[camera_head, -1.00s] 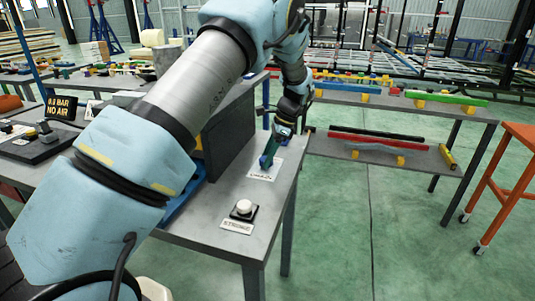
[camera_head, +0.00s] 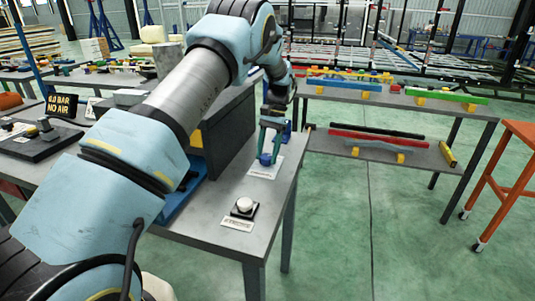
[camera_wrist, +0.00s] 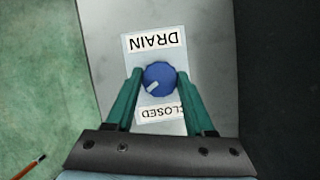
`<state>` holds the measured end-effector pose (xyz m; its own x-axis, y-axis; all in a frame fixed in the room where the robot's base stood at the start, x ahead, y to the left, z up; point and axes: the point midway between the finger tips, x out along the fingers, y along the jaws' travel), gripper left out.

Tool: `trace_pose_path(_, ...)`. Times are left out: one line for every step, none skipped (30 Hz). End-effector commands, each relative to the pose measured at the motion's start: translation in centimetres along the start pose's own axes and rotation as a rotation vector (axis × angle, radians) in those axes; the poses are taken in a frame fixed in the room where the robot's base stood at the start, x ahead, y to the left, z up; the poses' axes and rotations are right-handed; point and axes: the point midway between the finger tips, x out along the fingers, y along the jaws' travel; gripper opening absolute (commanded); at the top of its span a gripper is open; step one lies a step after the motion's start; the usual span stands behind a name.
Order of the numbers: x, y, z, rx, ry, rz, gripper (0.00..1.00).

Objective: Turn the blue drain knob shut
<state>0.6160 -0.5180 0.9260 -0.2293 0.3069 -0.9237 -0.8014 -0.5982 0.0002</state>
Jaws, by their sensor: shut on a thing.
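The blue drain knob (camera_wrist: 160,76) sits on a white label plate (camera_wrist: 152,42) on the bench top, with "DRAIN" on one side and "CLOSED" on the other, both upside down in the wrist view. In the head view my gripper (camera_head: 268,152) reaches down onto the knob (camera_head: 265,159) near the bench's right edge.
A white push button (camera_head: 244,205) on a dark base stands nearer on the same bench (camera_head: 205,235). A dark upright panel (camera_head: 232,135) stands left of my gripper. A sign (camera_head: 62,106) reads "NO AIR". Open green floor lies to the right.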

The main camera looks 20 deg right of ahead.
Motion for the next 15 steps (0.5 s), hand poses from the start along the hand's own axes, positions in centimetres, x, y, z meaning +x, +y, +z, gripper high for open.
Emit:
trace_pose_path(0.04, -0.10, -0.05, -0.042, 0.002, 0.018, 0.00)
trace_pose_path(0.04, -0.10, -0.05, -0.068, 0.002, 0.029, 0.00)
trace_pose_path(0.05, -0.10, -0.06, -0.103, 0.002, 0.044, 0.00)
trace_pose_path(0.05, -0.14, -0.05, -0.130, 0.002, 0.055, 0.00)
trace_pose_path(0.06, -0.18, -0.03, -0.157, 0.002, 0.065, 0.00)
trace_pose_path(0.06, -0.20, -0.03, -0.192, 0.002, 0.080, 0.00)
trace_pose_path(0.06, -0.20, -0.02, -0.217, 0.002, 0.091, 0.00)
trace_pose_path(0.06, -0.21, -0.02, -0.244, 0.001, 0.101, 0.00)
trace_pose_path(0.06, -0.22, -0.01, -0.279, 0.001, 0.116, 0.00)
trace_pose_path(0.06, -0.23, -0.01, -0.306, 0.001, 0.128, 0.00)
trace_pose_path(0.06, -0.27, 0.00, -0.332, 0.002, 0.138, 0.00)
trace_pose_path(0.06, -0.29, 0.01, -0.366, 0.002, 0.153, 0.00)
trace_pose_path(0.05, -0.28, 0.01, -0.393, 0.002, 0.164, 0.00)
trace_pose_path(0.04, -0.27, 0.01, -0.419, 0.002, 0.175, 0.00)
trace_pose_path(0.03, -0.29, 0.02, -0.454, 0.002, 0.189, 0.00)
